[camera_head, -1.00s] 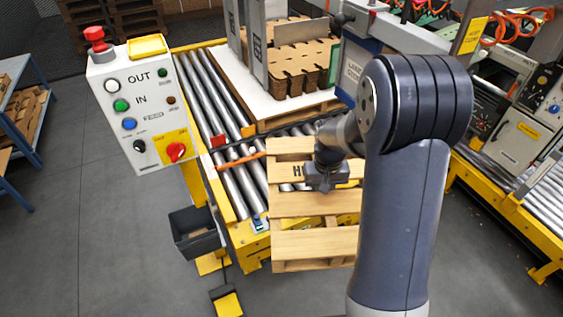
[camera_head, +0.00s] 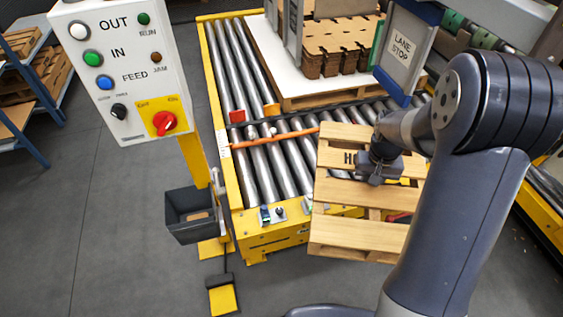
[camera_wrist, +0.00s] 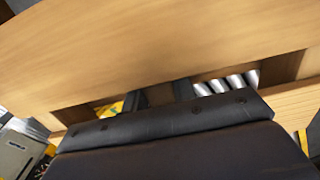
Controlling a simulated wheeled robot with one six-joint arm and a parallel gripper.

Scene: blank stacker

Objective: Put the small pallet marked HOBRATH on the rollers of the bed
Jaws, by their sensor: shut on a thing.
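The small wooden pallet (camera_head: 345,233) hangs level or nearly so over the front right part of the roller bed (camera_head: 262,168), its near boards past the bed's yellow front edge. Only "HO" of its marking shows; my gripper (camera_head: 378,172) hides the rest. My gripper is shut on one of the pallet's boards. In the wrist view, a board (camera_wrist: 160,45) fills the upper part, and my fingers (camera_wrist: 160,95) reach down at its edge. Rollers show through a gap there. I cannot tell how high the pallet is above the rollers.
An orange bar (camera_head: 275,138) crosses the rollers. Behind it, a larger pallet with a white sheet (camera_head: 265,65) carries stacked brown blanks (camera_head: 335,45). A control box (camera_head: 120,70) stands at left above a dark bin (camera_head: 190,215). The bed's left rollers are bare.

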